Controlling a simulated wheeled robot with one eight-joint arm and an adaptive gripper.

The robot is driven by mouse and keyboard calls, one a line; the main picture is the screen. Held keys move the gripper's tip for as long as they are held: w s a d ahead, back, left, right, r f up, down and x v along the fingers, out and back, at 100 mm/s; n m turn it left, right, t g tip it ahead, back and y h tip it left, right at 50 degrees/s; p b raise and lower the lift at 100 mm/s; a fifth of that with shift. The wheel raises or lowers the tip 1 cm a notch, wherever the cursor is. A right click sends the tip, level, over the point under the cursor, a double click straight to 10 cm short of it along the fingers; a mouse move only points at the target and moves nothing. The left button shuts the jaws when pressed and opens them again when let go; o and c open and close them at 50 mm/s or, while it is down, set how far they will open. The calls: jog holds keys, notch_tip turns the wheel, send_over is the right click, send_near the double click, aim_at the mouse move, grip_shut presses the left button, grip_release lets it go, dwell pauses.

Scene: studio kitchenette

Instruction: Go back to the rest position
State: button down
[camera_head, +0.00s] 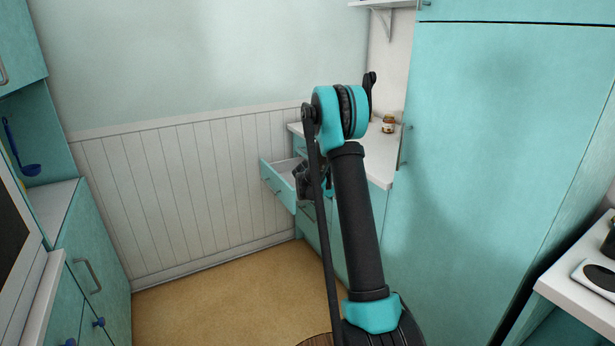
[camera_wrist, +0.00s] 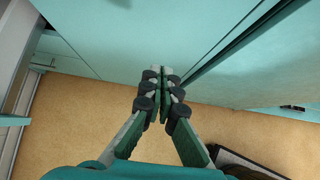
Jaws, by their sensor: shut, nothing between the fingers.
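My gripper (camera_wrist: 162,72) is shut and empty in the wrist view, its fingertips together. They point toward teal cabinet fronts (camera_wrist: 125,45), with the tan floor below. In the head view my gripper (camera_head: 306,182) shows as a dark shape, partly hidden by my arm. It appears in front of or beside an open teal drawer (camera_head: 277,188); I cannot tell whether they touch. My arm is raised and stretched forward across the middle of the head view.
A white counter (camera_head: 378,164) carries a small jar (camera_head: 388,124) behind my arm. Teal cabinets (camera_head: 95,260) line the left. The floor (camera_head: 215,300) between is clear.

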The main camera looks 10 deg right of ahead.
jog(key=s+a+r+m+y, duration=0.1)
jog(key=s+a+r+m, duration=0.2)
jog(key=s, duration=0.4)
jog(key=s+a+r+m+y, duration=0.2)
jog(key=s+m, duration=0.2)
jog(key=s, duration=0.3)
jog(key=s+a+r+m+y, duration=0.1)
jog(key=s+a+r+m, duration=0.1)
jog(key=s+a+m, duration=0.3)
jog(key=s+a+f+m+y, duration=0.1)
jog(key=s+a+m, duration=0.1)
jog(key=s, duration=0.5)
jog(key=s+a+f+m+t+y, duration=0.1)
jog(key=s+m, duration=0.3)
jog(key=s, duration=0.4)
jog(key=s+a+f+m+y, duration=0.1)
jog(key=s+a+m+y, duration=0.1)
jog(key=s, duration=0.6)
jog(key=shift+a+f+m+y, duration=0.15)
jog(key=shift+a+m+y, duration=0.15)
jog(key=shift+a+m, duration=0.5)
